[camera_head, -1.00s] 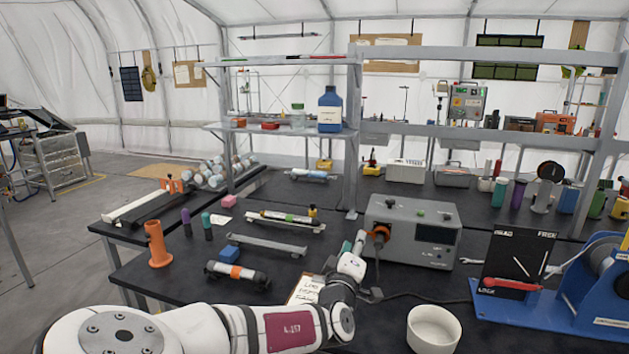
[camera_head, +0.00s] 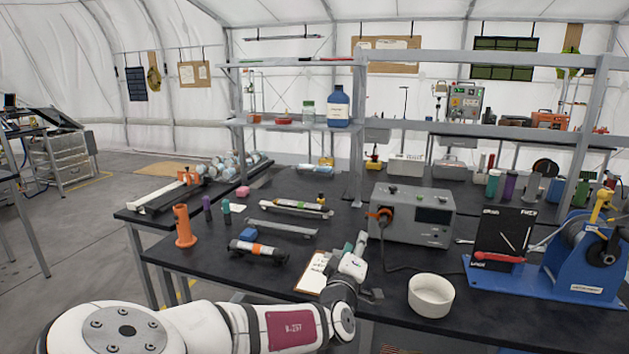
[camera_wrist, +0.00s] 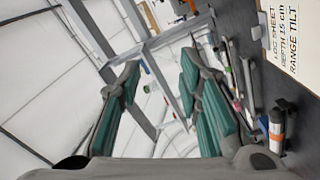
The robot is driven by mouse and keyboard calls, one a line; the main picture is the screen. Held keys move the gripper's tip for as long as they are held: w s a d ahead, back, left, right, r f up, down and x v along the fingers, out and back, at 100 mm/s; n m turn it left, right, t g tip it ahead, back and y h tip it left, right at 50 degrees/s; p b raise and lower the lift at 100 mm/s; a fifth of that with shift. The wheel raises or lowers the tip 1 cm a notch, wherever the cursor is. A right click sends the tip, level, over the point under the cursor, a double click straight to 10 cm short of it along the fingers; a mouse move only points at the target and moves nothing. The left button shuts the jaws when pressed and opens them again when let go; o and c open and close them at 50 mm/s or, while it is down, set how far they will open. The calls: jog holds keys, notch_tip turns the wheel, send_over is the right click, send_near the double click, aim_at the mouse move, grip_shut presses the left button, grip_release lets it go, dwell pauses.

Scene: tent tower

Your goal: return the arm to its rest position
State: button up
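My white arm reaches in from the bottom left in the head view, with a dark red label on its link. My gripper (camera_head: 361,243) points upward and away, in front of the grey instrument box (camera_head: 412,213) and beside the clipboard (camera_head: 312,274). In the wrist view its two green-padded fingers (camera_wrist: 160,65) stand apart with nothing between them. The clipboard's log sheet (camera_wrist: 288,38) shows at the top right of the wrist view. In the head view my gripper overlaps the bench front, and I cannot tell its exact height above it.
The black bench (camera_head: 345,325) carries a white bowl (camera_head: 431,294) and a blue reel stand (camera_head: 590,260) on the right. A shelf post (camera_head: 358,140) rises behind. Open floor (camera_head: 60,260) lies left.

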jog(key=s+d+f+m+g+y+b, duration=0.2)
jog(key=s+d+f+m+g, duration=0.6)
jog(key=f+g, duration=0.2)
jog(key=s+a+r+g+y+b, duration=0.25)
jog(key=s+r+y, duration=0.35)
jog(key=s+r, duration=0.65)
jog(key=s+d+r+h, duration=0.1)
jog(key=s+d, duration=0.1)
jog(key=s, duration=0.6)
jog(key=s+d+r+m+h, duration=0.1)
jog(key=s+d+r, duration=0.1)
jog(key=s, duration=0.6)
jog(key=shift+s+g+b, duration=0.35)
jog(key=shift+b, duration=0.05)
